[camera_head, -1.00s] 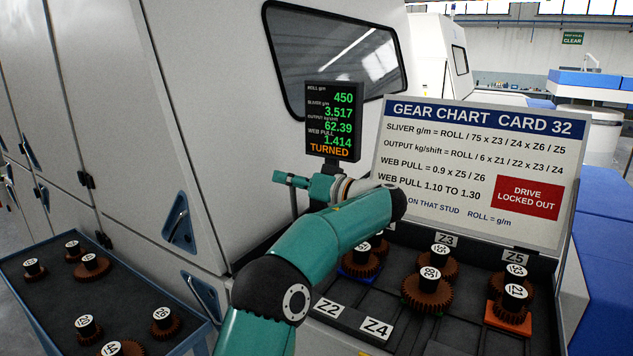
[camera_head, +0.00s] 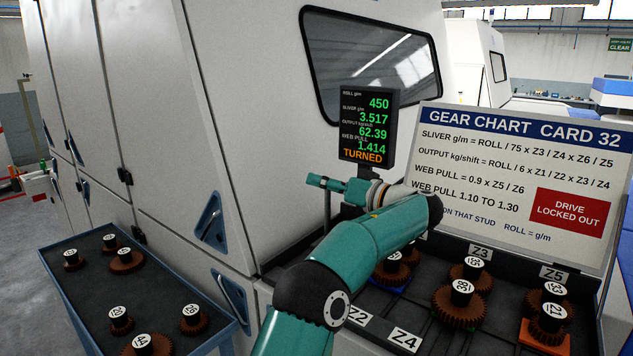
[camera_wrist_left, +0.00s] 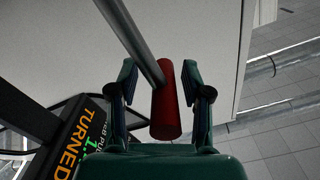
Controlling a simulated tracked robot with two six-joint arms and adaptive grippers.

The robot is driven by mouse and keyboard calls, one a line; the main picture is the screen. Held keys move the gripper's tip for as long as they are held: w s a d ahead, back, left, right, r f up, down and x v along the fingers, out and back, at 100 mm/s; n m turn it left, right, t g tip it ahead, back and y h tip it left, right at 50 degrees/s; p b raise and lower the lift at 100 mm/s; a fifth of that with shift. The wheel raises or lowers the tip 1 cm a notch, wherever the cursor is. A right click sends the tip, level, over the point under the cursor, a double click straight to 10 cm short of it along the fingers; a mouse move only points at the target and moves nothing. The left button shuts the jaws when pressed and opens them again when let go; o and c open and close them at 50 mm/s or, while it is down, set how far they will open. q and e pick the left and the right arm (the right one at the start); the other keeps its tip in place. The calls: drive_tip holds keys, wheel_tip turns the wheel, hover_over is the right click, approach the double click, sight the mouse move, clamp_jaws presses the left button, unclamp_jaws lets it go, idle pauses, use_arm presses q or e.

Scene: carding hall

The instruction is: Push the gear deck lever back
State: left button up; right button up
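The gear deck lever shows in the left wrist view as a grey metal rod (camera_wrist_left: 133,42) with a red grip (camera_wrist_left: 167,105). My left gripper (camera_wrist_left: 160,70) is open, with one finger on each side of the red grip. A gap shows on the grip's left; the right finger is close to it, and I cannot tell whether they touch. In the head view my left gripper (camera_head: 328,184) is below the display, with a grey rod (camera_head: 327,222) under it; the red grip is hidden there. My right gripper is not in view.
The gear deck (camera_head: 385,310) holds several brown gears (camera_head: 460,300), with a gear chart sign (camera_head: 520,180) behind it. A display (camera_head: 367,125) reading TURNED stands close by the gripper. A blue-edged gear tray (camera_head: 80,290) is at lower left, beside the white machine (camera_head: 230,130).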

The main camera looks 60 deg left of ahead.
use_arm(q)
drive_tip(key=shift+d, duration=0.1)
drive_tip(key=v, duration=1.2)
drive_tip(key=shift+w, duration=0.1)
